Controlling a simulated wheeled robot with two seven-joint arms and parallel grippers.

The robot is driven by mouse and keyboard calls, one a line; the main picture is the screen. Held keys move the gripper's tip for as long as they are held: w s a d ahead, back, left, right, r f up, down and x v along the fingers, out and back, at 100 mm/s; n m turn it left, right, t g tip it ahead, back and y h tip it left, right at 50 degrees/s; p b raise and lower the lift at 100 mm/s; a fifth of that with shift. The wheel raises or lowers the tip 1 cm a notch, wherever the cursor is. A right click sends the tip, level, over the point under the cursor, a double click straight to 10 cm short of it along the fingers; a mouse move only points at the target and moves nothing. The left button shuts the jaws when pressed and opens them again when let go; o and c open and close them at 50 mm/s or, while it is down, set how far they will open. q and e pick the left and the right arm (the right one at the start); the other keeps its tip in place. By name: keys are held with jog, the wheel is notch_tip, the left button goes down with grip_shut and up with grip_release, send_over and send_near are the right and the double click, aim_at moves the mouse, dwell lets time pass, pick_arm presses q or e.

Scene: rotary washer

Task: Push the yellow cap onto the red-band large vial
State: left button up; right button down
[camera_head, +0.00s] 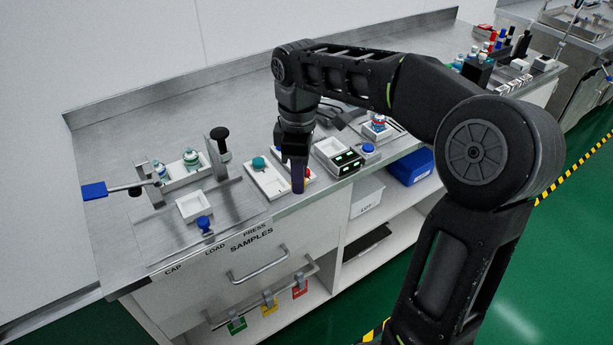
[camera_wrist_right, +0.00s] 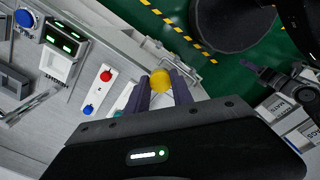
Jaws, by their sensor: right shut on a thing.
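The yellow cap (camera_wrist_right: 160,80) is between the fingertips of my right gripper (camera_wrist_right: 162,88) in the right wrist view, and the gripper is shut on it. In the head view the right gripper (camera_head: 298,178) points down over the front of the bench, above the white cap trays; its fingers hide the cap there. A vial with red and blue colouring (camera_head: 378,124) stands in a white holder to the right; I cannot tell whether this is the red-band large vial. What looks like my left gripper (camera_wrist_right: 250,66) shows small at the right of the wrist view; its opening is unclear.
A white tray with a teal cap (camera_head: 258,163) lies left of the right gripper. A device with green displays (camera_head: 340,155) stands right of the gripper. The bench front left is partly clear.

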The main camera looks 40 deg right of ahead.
jog(key=w+a+f+m, duration=0.2)
jog(key=a+m, duration=0.1)
jog(key=a, duration=0.1)
jog(key=w+a+f+m, duration=0.2)
jog(key=w+a+m, duration=0.1)
jog(key=a, duration=0.1)
jog(key=w+a+f+m, duration=0.1)
jog(key=w+a+m, duration=0.1)
jog(key=a+m, duration=0.1)
jog(key=shift+w+a+f+m, duration=0.15)
jog(key=shift+a+f+m, duration=0.15)
jog(key=shift+a+f, duration=0.15)
